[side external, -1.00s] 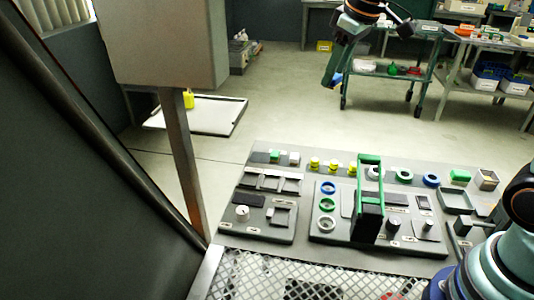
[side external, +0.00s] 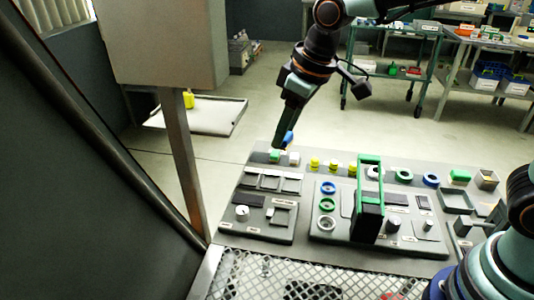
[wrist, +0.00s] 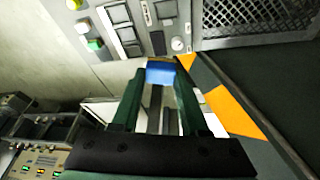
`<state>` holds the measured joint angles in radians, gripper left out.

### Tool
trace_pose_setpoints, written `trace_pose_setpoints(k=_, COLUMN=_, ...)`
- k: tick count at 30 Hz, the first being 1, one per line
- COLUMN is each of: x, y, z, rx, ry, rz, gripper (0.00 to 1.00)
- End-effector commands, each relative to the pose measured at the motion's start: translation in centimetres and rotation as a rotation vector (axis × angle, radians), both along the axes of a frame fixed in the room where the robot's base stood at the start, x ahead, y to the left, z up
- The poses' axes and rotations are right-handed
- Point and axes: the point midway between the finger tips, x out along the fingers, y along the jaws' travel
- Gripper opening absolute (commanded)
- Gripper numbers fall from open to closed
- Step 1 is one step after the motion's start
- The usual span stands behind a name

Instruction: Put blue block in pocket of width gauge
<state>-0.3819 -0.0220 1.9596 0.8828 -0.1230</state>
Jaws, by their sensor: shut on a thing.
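The blue block (side external: 288,138) is held at the tip of my gripper (side external: 285,140), above the back left of the work table. In the wrist view the blue block (wrist: 160,73) spans between the two green fingertips, and the gripper is shut on it. The left grey board (side external: 246,231) carries a row of open rectangular pockets (side external: 272,181) at its back and a square bracket (side external: 283,215) at its front. The pockets look empty. The labels are too small to read, so I cannot tell which fixture is the width gauge.
A green block (side external: 275,156) and a pale block (side external: 294,158) stand close below my gripper. Yellow pieces (side external: 315,163) stand to their right. A tall green frame (side external: 369,160) rises from the middle board. Blue and green rings lie around it.

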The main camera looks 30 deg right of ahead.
Motion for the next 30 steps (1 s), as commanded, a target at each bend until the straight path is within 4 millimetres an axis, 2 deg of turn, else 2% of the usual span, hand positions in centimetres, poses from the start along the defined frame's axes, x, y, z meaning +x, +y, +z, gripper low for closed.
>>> trace_pose_setpoints(k=15, x=-0.2, y=-0.1, z=-12.3, rx=-0.003, ry=0.007, rz=0.0, gripper=0.0)
trace_pose_setpoints(k=18, x=-0.2, y=-0.1, z=-14.0, rx=-0.003, ry=0.007, rz=0.0, gripper=0.0)
trace_pose_setpoints(k=26, x=-0.1, y=-0.1, z=-16.1, rx=-0.002, ry=0.004, rz=0.0, gripper=0.0)
trace_pose_setpoints(k=30, x=-0.1, y=-0.1, z=-18.1, rx=-0.002, ry=0.006, rz=0.0, gripper=0.0)
